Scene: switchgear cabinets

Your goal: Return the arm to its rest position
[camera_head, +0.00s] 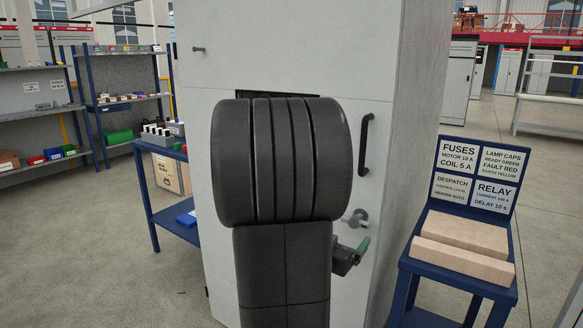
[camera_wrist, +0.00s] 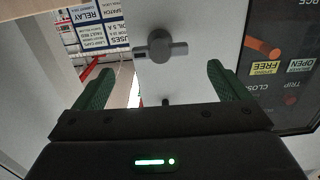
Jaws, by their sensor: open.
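My gripper (camera_wrist: 161,80) is open in the wrist view, with its two green fingers wide apart and nothing between them. A grey door knob with a crossbar (camera_wrist: 160,47) shows just beyond the fingertips, on the light cabinet face; I cannot tell the exact gap. In the head view my dark arm stands in front of the grey cabinet (camera_head: 387,60) and hides much of its door.
A black door handle (camera_head: 365,143) is above the knob. A blue stand (camera_head: 466,218) with a label board and beige blocks is at right. A blue table (camera_head: 170,207) and shelves (camera_head: 120,97) are at left. A dark breaker panel (camera_wrist: 283,70) shows in the wrist view. Floor is open at far right.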

